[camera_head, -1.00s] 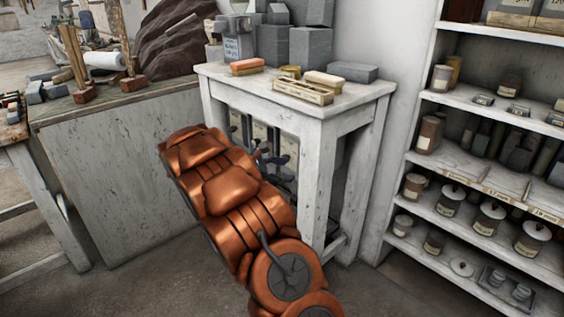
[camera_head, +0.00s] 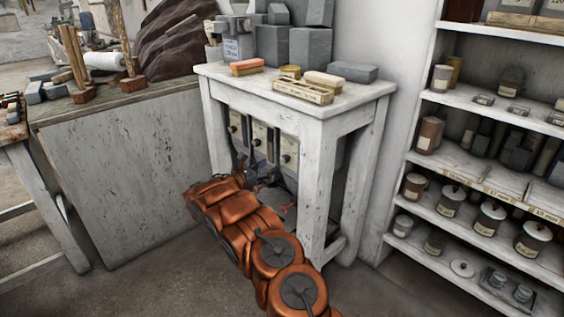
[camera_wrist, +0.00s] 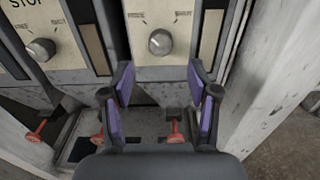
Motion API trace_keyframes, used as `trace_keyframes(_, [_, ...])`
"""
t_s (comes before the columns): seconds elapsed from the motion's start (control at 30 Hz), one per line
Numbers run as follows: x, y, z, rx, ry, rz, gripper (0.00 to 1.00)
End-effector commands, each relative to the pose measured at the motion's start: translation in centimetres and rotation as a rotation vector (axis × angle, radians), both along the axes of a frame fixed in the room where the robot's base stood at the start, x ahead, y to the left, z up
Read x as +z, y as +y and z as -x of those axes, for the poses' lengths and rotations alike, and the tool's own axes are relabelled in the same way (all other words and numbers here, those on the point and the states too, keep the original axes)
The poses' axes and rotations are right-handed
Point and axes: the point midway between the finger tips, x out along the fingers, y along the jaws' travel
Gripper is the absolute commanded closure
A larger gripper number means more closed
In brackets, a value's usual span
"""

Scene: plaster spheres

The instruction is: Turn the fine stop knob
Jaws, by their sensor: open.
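In the wrist view, two cream panels each carry a round grey knob. The left panel's knob (camera_wrist: 41,49) sits below a cut-off label showing "STOP". The right panel's knob (camera_wrist: 160,41) sits between two small words too blurred to read; its title is out of view. I cannot tell which is the fine stop knob. My gripper (camera_wrist: 160,82) is open and empty, its purple-padded fingers apart below the right knob and not touching it. In the head view, the panels (camera_head: 261,138) sit under a white table, partly hidden by my arm.
Red-handled levers (camera_wrist: 175,132) stick out below the panels. The white table (camera_head: 350,100) has a leg (camera_head: 313,195) close to the right of the panels. A grey-white cabinet (camera_head: 120,175) stands left, and shelves (camera_head: 480,170) of jars stand right.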

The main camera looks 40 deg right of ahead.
Motion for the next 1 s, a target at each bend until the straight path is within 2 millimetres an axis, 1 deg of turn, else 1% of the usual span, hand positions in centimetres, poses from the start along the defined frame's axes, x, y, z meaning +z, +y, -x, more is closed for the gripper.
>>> trace_keyframes(0.3, [0.1, -4.4, 0.2, -0.003, -0.005, -0.002, 0.4])
trace_keyframes(0.5, [-0.1, -6.5, 0.2, -0.003, -0.001, -0.002, 0.4])
trace_keyframes(0.67, [0.0, -7.3, 0.3, -0.003, 0.0, 0.0, 0.4])
trace_keyframes(0.9, [0.1, -7.3, 0.3, -0.003, -0.001, 0.0, 0.4])
trace_keyframes(0.93, [0.1, -7.3, 0.3, -0.002, -0.001, 0.0, 0.42])
trace_keyframes(1.0, [0.1, -7.3, 0.3, -0.002, -0.001, 0.0, 0.49])
